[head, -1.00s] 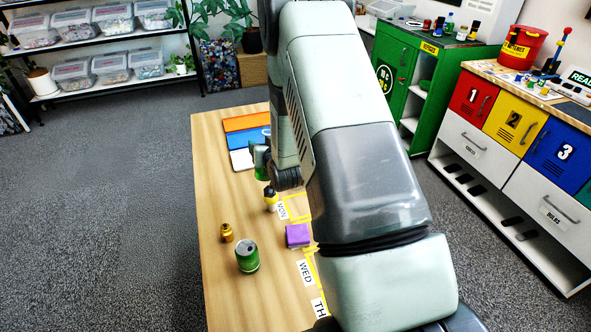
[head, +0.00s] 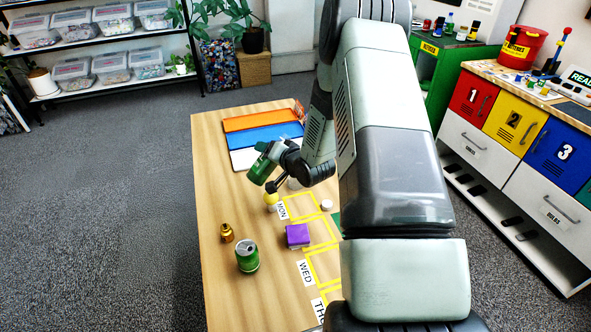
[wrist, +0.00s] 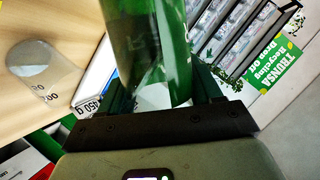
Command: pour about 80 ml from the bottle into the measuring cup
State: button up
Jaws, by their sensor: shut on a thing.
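The green bottle (wrist: 150,45) is held between my gripper's (wrist: 160,88) dark fingers in the wrist view. My gripper is shut on it. In the head view the green bottle (head: 262,166) is tilted above the table, near the colored strips. A clear measuring cup (wrist: 58,78) with dark markings shows at the left of the wrist view, apart from the bottle. Its base looks grey. I cannot make out its liquid level or any stream from the bottle. In the head view I cannot clearly pick out the cup.
The wooden table (head: 225,195) carries a green can (head: 247,256), a small amber bottle (head: 227,232), a purple block (head: 298,236) and a yellow object (head: 271,198). Yellow-taped day squares run along its right side. Orange, blue and white strips (head: 262,137) lie at the far end. The table's left side is clear.

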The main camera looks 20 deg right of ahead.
aim_at(265, 165)
jog(key=f, duration=0.1)
jog(key=m, duration=0.1)
jog(key=f, duration=0.1)
jog(key=shift+s+a+f+y, duration=0.1)
jog(key=shift+a+f+y, duration=0.2)
jog(key=shift+y, duration=0.1)
jog(key=shift+a+f+m+y, duration=0.1)
jog(key=shift+f+m+y, duration=0.2)
jog(key=shift+m, duration=0.2)
jog(key=shift+a+f+m+y, duration=0.15)
jog(key=shift+f+m+y, duration=0.2)
jog(key=shift+m+y, duration=0.25)
jog(key=shift+d+f+m, duration=0.2)
jog(key=shift+d+m, duration=0.1)
jog(key=shift+m, duration=0.3)
jog(key=shift+r+m+y, duration=0.35)
jog(key=shift+m+y, duration=0.05)
jog(key=shift+y, duration=0.1)
jog(key=shift+s+a+r, duration=0.15)
jog(key=shift+s+a, duration=0.1)
jog(key=shift+a, duration=0.5)
dwell(0.4)
jog(key=shift+m+y, duration=0.4)
jog(key=shift+m, duration=0.3)
dwell(1.4)
